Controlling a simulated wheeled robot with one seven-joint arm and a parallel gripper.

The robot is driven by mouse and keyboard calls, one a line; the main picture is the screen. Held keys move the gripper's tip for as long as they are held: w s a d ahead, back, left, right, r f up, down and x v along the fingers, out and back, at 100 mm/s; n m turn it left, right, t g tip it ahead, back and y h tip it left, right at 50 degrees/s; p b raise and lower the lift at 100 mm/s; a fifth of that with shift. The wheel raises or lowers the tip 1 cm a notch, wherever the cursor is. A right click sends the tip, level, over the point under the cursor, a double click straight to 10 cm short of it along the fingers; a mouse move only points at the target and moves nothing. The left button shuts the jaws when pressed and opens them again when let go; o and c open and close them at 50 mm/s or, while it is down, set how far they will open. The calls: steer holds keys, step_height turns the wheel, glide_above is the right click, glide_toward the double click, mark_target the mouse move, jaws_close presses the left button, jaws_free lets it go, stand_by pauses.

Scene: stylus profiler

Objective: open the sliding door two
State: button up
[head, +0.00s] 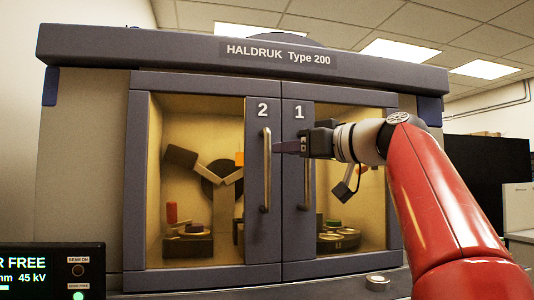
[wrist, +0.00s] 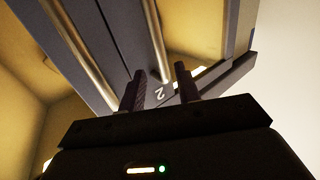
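Sliding door two (head: 256,225) is the left door of the cabinet, marked "2" at its top, with a window and a grey frame. It stands shut against door one. Its upright metal bar handle (head: 266,170) shows in the head view, and also in the wrist view (wrist: 156,36), in line with the gap between my fingers. My gripper (head: 277,147) comes in from the right, fingertips close to the upper part of this handle. In the wrist view my gripper (wrist: 159,74) is open, its two dark fingers apart with nothing held. Whether the fingers touch the handle cannot be told.
Door one (head: 292,235) is on the right, its handle (head: 308,185) partly behind my gripper; this handle shows left in the wrist view (wrist: 80,52). A control panel (head: 50,272) stands front left. A round button (head: 377,282) sits on the ledge below the doors.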

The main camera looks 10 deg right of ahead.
mark_target(270, 150)
steer(key=p+x, duration=0.1)
steer(key=x, duration=0.5)
steer(key=shift+w+a, duration=0.25)
jaws_close()
